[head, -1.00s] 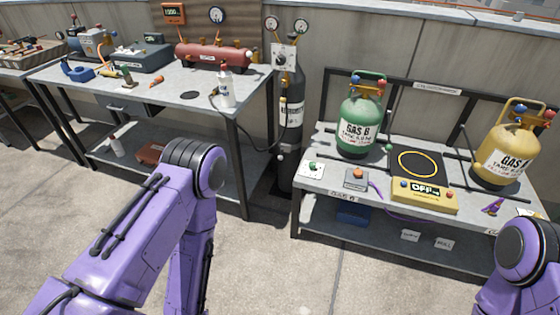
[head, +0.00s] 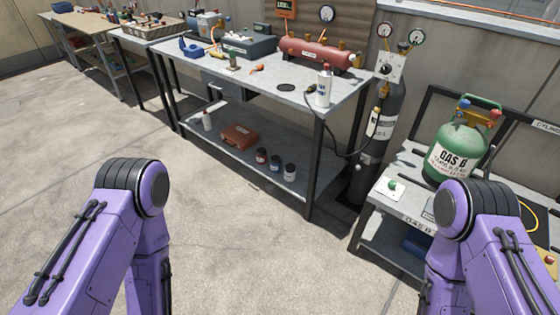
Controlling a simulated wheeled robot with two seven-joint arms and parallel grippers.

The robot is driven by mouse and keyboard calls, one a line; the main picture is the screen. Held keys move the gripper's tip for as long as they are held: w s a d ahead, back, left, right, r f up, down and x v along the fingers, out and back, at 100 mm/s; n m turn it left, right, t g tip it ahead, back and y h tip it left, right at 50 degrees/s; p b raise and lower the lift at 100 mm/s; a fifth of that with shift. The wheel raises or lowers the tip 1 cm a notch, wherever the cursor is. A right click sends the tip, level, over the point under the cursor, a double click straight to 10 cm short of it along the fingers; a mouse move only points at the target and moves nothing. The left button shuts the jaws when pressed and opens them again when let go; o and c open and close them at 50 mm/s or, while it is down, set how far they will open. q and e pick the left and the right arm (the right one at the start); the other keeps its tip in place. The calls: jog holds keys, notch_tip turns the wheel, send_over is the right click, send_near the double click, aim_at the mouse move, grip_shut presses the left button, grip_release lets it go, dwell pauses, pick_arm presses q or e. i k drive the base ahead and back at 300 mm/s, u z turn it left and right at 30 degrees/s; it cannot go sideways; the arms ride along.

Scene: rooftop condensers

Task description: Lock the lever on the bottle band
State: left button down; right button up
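A tall dark gas bottle (head: 368,165) stands upright between the long workbench and the right-hand bench, against the wall. It has a white label (head: 386,127) on its side. A white panel with a dark knob (head: 389,68) and two round gauges sit at its top. Small yellow-orange fittings show below the panel, and a dark hose runs from there towards the workbench. The band and its lever are too small to make out clearly. Only purple links of both my arms show, at the lower left and lower right. Both grippers are out of view.
The grey workbench (head: 205,69) holds a red tank (head: 312,55), a white bottle (head: 323,88) and tools. Its lower shelf holds a red-brown case (head: 240,136) and several jars. A green GAS B cylinder (head: 461,147) stands on the right bench. The concrete floor (head: 255,235) ahead is clear.

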aim_at(358, 167)
jog(key=u, duration=1.05)
jog(key=i, duration=2.7)
jog(key=z, duration=3.35)
jog(key=i, duration=0.5)
